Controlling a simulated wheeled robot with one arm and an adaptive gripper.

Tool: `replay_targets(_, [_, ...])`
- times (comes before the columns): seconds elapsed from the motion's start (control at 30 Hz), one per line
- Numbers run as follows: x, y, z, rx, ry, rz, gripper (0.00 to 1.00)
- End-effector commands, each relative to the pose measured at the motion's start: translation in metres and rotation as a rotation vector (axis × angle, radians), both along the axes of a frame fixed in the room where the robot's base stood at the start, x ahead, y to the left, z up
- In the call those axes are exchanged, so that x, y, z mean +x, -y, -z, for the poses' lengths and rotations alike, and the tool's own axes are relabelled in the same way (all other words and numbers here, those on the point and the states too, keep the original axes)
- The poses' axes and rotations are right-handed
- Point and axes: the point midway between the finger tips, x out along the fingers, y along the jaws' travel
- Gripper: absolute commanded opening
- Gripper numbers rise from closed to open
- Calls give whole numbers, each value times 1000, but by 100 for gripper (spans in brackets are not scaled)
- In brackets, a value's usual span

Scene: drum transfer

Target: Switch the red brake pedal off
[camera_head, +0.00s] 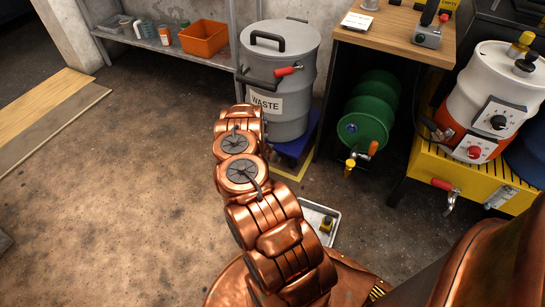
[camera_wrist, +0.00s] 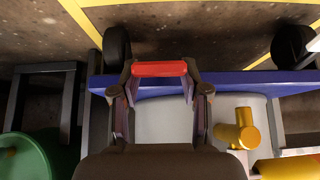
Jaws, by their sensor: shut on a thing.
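The red brake pedal (camera_wrist: 160,69) is a short red bar at the edge of the blue dolly (camera_wrist: 235,84) in the wrist view. My gripper (camera_wrist: 160,88) is shut on it, with one finger at each end of the bar. In the head view the blue dolly (camera_head: 295,150) shows under the grey waste drum (camera_head: 285,75). There the pedal and my gripper are hidden behind my copper arm. I cannot tell the pedal's on or off position.
Black casters (camera_wrist: 117,46) flank the pedal. A pale tray (camera_head: 328,235) with a yellow fitting (camera_wrist: 236,130) lies close by. A green drum (camera_head: 370,120) sits under the bench at right, with a yellow stand (camera_head: 425,165) beyond.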

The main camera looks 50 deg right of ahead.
Motion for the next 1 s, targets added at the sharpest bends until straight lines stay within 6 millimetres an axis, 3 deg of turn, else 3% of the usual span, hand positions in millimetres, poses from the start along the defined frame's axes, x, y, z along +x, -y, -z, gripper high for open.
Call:
replay_targets(0.17, [0,2,-2,-4,2,3,0])
replay_targets(0.2, [0,2,-2,-4,2,3,46])
replay_targets(0.43, [0,1,-1,-2,1,3,70])
replay_targets(1.0, [-3,-6,-10,2,0,4,71])
